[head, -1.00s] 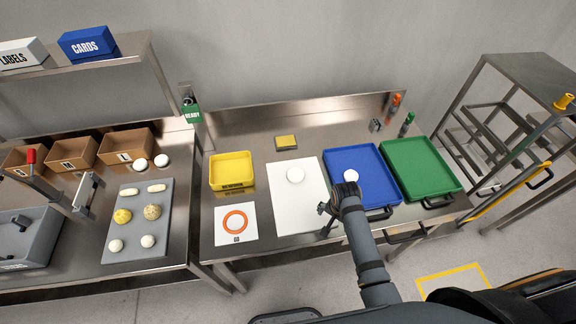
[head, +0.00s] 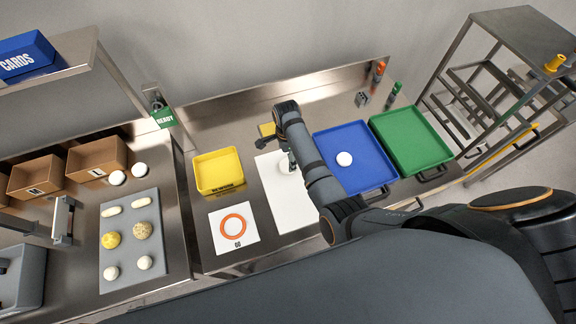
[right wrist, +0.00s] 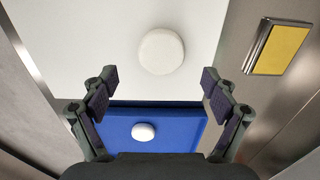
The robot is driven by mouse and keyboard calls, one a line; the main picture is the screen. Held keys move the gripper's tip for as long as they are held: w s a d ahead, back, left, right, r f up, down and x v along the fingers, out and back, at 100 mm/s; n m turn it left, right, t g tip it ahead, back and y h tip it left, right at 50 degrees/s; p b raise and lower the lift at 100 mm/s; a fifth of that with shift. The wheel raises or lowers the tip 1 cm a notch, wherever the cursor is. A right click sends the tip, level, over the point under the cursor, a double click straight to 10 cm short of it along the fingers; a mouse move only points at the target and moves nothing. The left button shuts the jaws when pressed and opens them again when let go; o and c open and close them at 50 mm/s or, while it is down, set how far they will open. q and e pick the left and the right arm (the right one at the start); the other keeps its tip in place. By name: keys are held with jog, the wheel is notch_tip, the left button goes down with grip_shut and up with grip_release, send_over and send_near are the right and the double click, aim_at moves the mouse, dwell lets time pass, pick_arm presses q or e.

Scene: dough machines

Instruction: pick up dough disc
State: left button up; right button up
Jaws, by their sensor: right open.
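The dough disc (right wrist: 161,51) is round, white and flat, lying on the white board (right wrist: 105,25). I cannot tell the exact height of the fingers above the disc. My left gripper is not in view.
A blue tray (head: 368,180) with a small white ball (head: 344,159) stands right of the board, then a green tray (head: 420,158). A yellow tray (head: 218,190) and an orange-ringed card (head: 234,227) lie left. A yellow block (right wrist: 281,49) lies behind the board.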

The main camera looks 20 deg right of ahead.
aim_at(287, 164)
jog(key=shift+w+f, duration=0.2)
jog(key=shift+w, duration=0.05)
notch_tip(287, 164, down, 3)
jog(key=shift+d+r+b, duration=0.1)
jog(key=shift+r+b, duration=0.1)
jog(key=shift+b, duration=0.15)
jog(key=f+b, duration=0.3)
jog(key=shift+s+d, duration=0.1)
jog(key=shift+s, duration=0.1)
jog(key=shift+w+r, duration=0.15)
jog(key=shift+r, duration=0.05)
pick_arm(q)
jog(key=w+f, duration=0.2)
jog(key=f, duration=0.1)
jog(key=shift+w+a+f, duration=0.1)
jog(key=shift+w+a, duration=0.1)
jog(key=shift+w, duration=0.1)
pick_arm(e)
jog(key=c, duration=1.3)
pick_arm(q)
jog(key=shift+p, duration=0.35)
pick_arm(e)
jog(key=shift+o, duration=0.2)
jog(key=shift+r, duration=0.15)
